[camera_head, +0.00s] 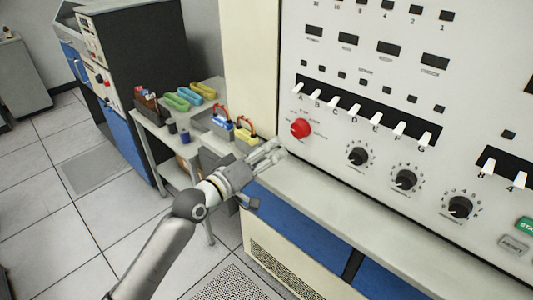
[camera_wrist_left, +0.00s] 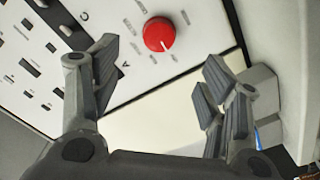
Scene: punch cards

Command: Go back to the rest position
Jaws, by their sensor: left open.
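My left gripper (camera_head: 268,157) reaches in from the left in the head view, in front of the panel's lower left edge. Its fingers are spread and empty in the left wrist view (camera_wrist_left: 160,95). A red knob (camera_head: 300,128) on the white control panel (camera_head: 330,100) is just up and right of the fingertips. The red knob also shows in the left wrist view (camera_wrist_left: 158,34), beyond the open fingers and apart from them. My right gripper is not in view.
White lettered switches (camera_head: 355,110) and black dials (camera_head: 404,180) line the panel above a grey ledge (camera_head: 340,200). A side table (camera_head: 160,130) holds coloured trays (camera_head: 177,102) and small baskets (camera_head: 222,124). The tiled floor (camera_head: 50,220) at left is clear.

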